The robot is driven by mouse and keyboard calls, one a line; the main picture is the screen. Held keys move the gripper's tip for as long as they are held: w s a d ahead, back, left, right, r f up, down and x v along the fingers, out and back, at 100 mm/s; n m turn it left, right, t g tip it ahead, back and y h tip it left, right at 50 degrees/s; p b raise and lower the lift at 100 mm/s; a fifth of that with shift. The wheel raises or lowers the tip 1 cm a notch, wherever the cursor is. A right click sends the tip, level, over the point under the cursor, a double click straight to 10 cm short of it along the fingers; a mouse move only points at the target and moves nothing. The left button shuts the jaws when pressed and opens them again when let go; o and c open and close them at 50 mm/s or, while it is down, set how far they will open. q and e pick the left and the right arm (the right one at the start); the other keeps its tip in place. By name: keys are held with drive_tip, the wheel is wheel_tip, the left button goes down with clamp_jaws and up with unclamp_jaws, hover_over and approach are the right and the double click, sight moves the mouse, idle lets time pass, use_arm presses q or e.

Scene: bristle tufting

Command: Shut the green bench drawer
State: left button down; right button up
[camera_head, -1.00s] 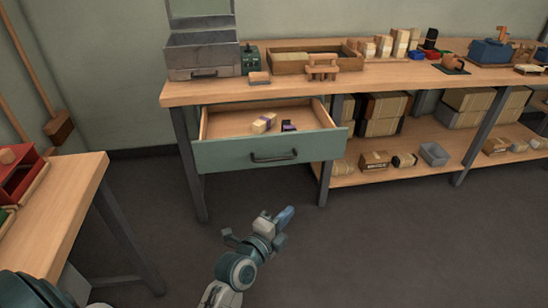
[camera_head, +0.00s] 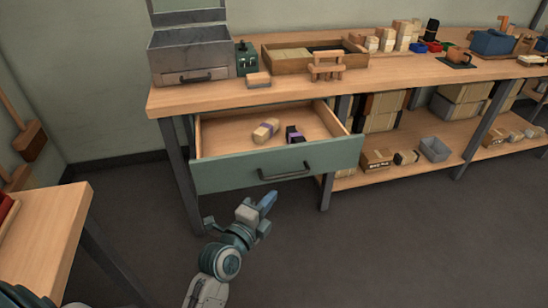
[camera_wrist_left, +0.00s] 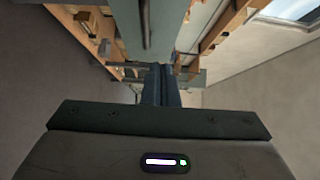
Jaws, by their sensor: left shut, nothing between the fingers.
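The green bench drawer (camera_head: 230,174) stands pulled out under the workbench in the head view. Its dark bar handle (camera_head: 285,171) is on the front. Inside lie a tan bundle (camera_head: 266,130) with a band and a dark and purple item (camera_head: 294,134). My left gripper (camera_head: 266,203) is shut and empty, in front of and below the drawer front, apart from it in the head view. In the left wrist view the shut fingers (camera_wrist_left: 160,85) point towards the green drawer front (camera_wrist_left: 128,28) and its handle. My right gripper is not in view.
The wooden workbench top (camera_head: 205,99) carries a grey metal box (camera_head: 190,55), a wooden tray (camera_head: 275,62) and small blocks. A lower shelf (camera_head: 430,160) to the right holds boxes and a grey bin. Another table (camera_head: 50,235) is at the left. The floor in front is clear.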

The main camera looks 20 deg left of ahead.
sight(286, 175)
use_arm(q)
drive_tip(key=w, duration=0.3)
drive_tip(key=w+d, duration=0.1)
drive_tip(key=w, duration=0.2)
drive_tip(key=w+d+p, duration=0.1)
drive_tip(key=w, duration=0.2)
drive_tip(key=shift+w+d+r, duration=0.1)
drive_tip(key=shift+w+r, duration=0.1)
drive_tip(key=shift+w, duration=0.2)
drive_tip(key=shift+w+a, duration=0.75)
drive_tip(key=shift+w, duration=0.25)
drive_tip(key=shift+w+a+f+p, duration=0.1)
drive_tip(key=shift+w+a+p, duration=0.25)
drive_tip(key=shift+w, duration=0.2)
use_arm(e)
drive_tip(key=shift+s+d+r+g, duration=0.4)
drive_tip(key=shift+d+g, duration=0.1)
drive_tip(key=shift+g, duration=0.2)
use_arm(q)
drive_tip(key=shift+w+a, duration=0.15)
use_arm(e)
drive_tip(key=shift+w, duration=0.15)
